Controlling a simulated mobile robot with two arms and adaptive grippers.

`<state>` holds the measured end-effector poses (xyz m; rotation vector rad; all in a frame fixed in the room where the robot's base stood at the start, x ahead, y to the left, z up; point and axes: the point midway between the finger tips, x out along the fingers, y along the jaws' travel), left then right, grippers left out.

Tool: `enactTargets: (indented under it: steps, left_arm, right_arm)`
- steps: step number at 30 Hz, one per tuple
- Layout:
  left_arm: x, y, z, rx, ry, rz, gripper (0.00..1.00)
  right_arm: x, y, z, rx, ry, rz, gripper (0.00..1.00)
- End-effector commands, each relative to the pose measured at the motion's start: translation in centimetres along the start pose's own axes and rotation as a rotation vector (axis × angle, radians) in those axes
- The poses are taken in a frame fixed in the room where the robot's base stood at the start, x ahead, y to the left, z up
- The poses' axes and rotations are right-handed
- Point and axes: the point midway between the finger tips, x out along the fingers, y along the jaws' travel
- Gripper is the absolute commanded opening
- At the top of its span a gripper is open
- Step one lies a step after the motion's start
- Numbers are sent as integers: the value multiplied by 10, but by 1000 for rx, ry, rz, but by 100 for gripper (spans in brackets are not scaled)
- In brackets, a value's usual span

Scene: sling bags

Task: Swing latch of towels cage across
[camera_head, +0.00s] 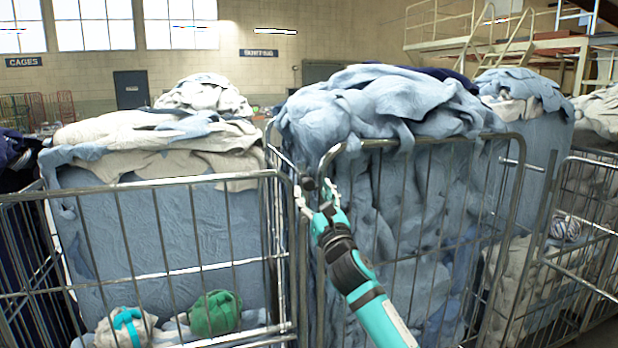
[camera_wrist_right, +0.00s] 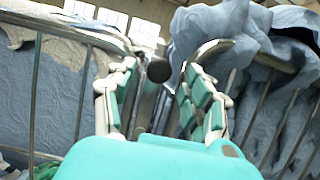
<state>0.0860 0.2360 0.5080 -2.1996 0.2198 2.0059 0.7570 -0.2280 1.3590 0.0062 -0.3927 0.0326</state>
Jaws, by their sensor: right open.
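The towels cage (camera_head: 515,215), a grey wire cage heaped with light blue cloth, stands right of centre in the head view. At its left front corner post, where it meets the cage to the left, is a dark round knob (camera_wrist_right: 158,70), which looks like the end of the latch. It also shows as a small dark piece in the head view (camera_head: 308,183). My right gripper (camera_head: 318,193) is at this corner, and in the wrist view its open fingers (camera_wrist_right: 160,92) are either side of the knob. I cannot tell whether they touch it. My left gripper is out of view.
A second wire cage (camera_head: 160,184) with blue and cream cloth stands close on the left, with green and white bundles low inside. Another cage (camera_head: 575,262) stands at the right. The gap between the two front cages is narrow.

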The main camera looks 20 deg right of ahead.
Motion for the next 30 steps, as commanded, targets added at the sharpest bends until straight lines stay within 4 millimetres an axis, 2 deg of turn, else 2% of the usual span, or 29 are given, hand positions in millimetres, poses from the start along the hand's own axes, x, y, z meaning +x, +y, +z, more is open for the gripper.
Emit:
enactTargets:
  steps: [1, 3, 7, 19, 30]
  left_arm:
    - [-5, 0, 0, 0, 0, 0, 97]
    - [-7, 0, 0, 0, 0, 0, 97]
    - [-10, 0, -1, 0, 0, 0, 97]
    - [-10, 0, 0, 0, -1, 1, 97]
    - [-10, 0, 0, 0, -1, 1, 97]
  right_arm:
    - [11, 1, 3, 5, 1, 0, 52]
    - [20, 0, 2, 2, 0, 0, 52]
    - [32, 0, 1, 2, 0, 0, 52]
    - [37, 0, -1, 0, 0, 1, 52]
    - [37, 0, -1, 1, 1, 1, 4]
